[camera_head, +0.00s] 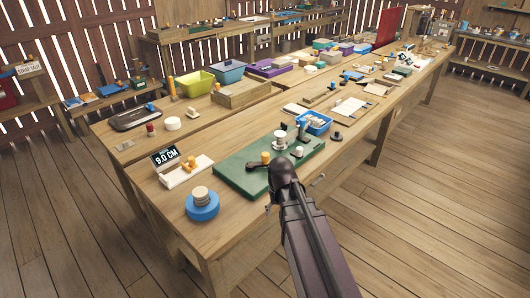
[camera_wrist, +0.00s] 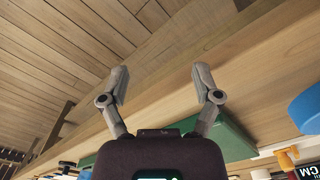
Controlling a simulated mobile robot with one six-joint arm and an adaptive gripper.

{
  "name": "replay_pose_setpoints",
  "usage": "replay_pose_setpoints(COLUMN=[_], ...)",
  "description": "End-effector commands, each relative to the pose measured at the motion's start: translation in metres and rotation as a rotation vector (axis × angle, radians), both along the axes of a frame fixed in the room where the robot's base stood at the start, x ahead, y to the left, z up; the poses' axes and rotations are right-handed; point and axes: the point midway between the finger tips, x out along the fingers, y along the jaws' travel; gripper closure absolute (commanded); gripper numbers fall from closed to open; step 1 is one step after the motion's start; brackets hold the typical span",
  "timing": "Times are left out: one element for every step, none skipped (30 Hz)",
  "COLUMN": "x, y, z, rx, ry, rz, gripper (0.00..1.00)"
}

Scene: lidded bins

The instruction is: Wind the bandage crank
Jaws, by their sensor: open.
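A green board (camera_head: 232,176) lies near the front edge of the workbench. On it stand an orange knob (camera_head: 265,158), a dark upright post with a white cylinder (camera_head: 280,138) and a small white spool (camera_head: 298,151). Which of these parts is the crank is hard to tell; my arm covers part of the board. The board's green side also shows in the wrist view (camera_wrist: 232,140), behind my gripper. My gripper (camera_wrist: 160,76) is open and empty, its fingers wide apart in front of the bench edge. In the head view it is mostly hidden behind my arm.
A blue disc with a cream roll (camera_head: 202,207) stands at the near bench corner. A 9.0 CM sign (camera_head: 165,156) and a white tray (camera_head: 186,172) stand left of the board. A blue basket (camera_head: 315,124) is behind it. Wooden floor (camera_head: 420,210) is clear at right.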

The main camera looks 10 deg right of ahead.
Motion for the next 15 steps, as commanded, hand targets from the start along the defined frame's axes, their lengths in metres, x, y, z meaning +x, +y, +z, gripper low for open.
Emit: replay_pose_setpoints(x=[0.019, 0.026, 0.036, 0.044, 0.051, 0.061, 0.068, 0.076, 0.086, 0.093, 0.1, 0.11, 0.118, 0.125, 0.135], y=[0.0, 0.0, 0.0, 0.0, 0.0, 0.0, 0.0, 0.0, 0.0, 0.0, 0.0, 0.0, 0.0, 0.0, 0.0], z=[0.02, 0.026, 0.034, 0.04, 0.046, 0.054, 0.059, 0.065, 0.073, 0.079, 0.085, 0.092, 0.098, 0.104, 0.112], rx=[0.0, 0.0, 0.0, 0.0, 0.0, 0.0, 0.0, 0.0, 0.0, 0.0, 0.0, 0.0, 0.0, 0.0, 0.0], ry=[0.0, 0.0, 0.0, 0.0, 0.0, 0.0, 0.0, 0.0, 0.0, 0.0, 0.0, 0.0, 0.0, 0.0, 0.0], rz=[-0.013, -0.02, -0.03, -0.037, -0.045, -0.055, -0.062, -0.069, -0.08, -0.087, -0.094, -0.104, -0.112, -0.119, -0.128], gripper=[0.19, 0.19, 0.19, 0.19, 0.19, 0.19, 0.19, 0.19, 0.19, 0.19, 0.19, 0.19, 0.19, 0.19, 0.19])
